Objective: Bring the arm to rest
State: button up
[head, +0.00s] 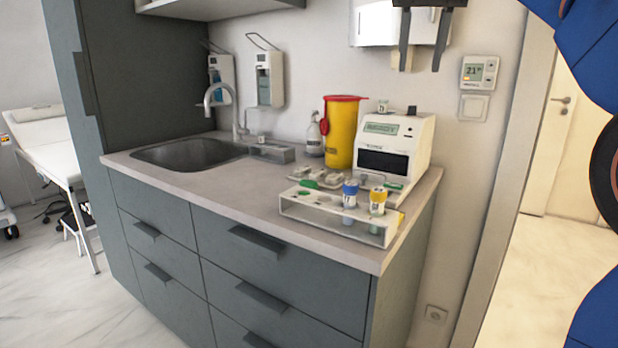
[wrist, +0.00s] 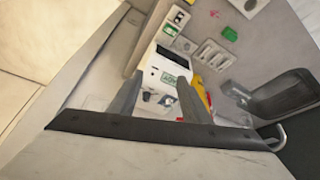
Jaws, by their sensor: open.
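My gripper (head: 424,40) shows at the top of the head view, high above the right end of the counter. Its two dark fingers point down and stand well apart, with nothing between them. In the wrist view my gripper (wrist: 160,100) is also open and empty, with the analyser and counter beyond it. Part of my blue arm is at the right edge of the head view.
The grey counter (head: 210,190) carries a sink (head: 190,152), a yellow bin (head: 342,132), a white analyser (head: 412,140) and a rack (head: 330,222) with a blue-capped tube (head: 350,195) and a yellow-capped tube (head: 378,200). A doorway is at right.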

jog(key=s+d+f, duration=0.2)
jog(key=s+f, duration=0.7)
jog(key=f, duration=0.7)
jog(key=s+d+f+n, duration=0.1)
jog(key=s+d+f, duration=0.1)
jog(key=s+f, duration=0.8)
jog(key=s+d+f+n+y, duration=0.1)
jog(key=s+f, duration=0.8)
jog(key=f, duration=1.4)
jog(key=shift+s+d+f, duration=0.35)
jog(key=shift+d, duration=0.35)
jog(key=shift+c, duration=0.6)
